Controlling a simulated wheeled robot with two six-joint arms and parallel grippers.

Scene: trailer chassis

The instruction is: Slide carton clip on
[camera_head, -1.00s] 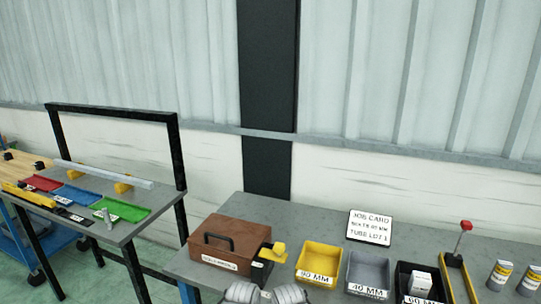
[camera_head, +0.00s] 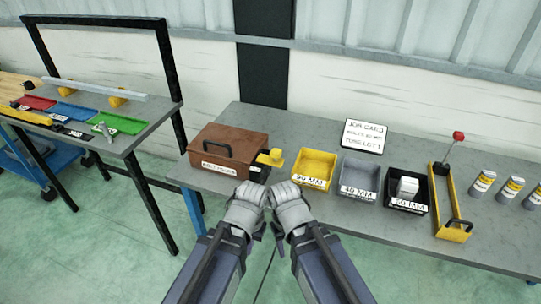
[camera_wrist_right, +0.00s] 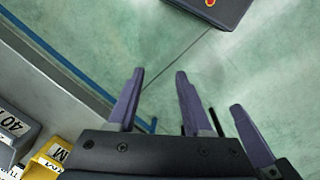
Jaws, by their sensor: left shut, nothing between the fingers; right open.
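I cannot make out a carton clip in either view. A small white carton (camera_head: 407,186) sits in the black bin labelled 60 MM (camera_head: 420,203). In the head view my left gripper (camera_head: 258,232) is in front of the bench, shut and empty. My right gripper (camera_head: 279,234) is close beside it, its fingers small and partly hidden. In the right wrist view the right gripper (camera_wrist_right: 160,72) is open, with bare floor between its fingers. Both grippers are apart from the bins.
The grey bench (camera_head: 340,218) holds a brown toolbox (camera_head: 230,148), a yellow bin (camera_head: 316,168), a grey bin (camera_head: 359,181), a yellow holder (camera_head: 455,232), a job card (camera_head: 366,135) and several cans. A second table (camera_head: 127,140) with coloured trays stands left. Floor is clear in front.

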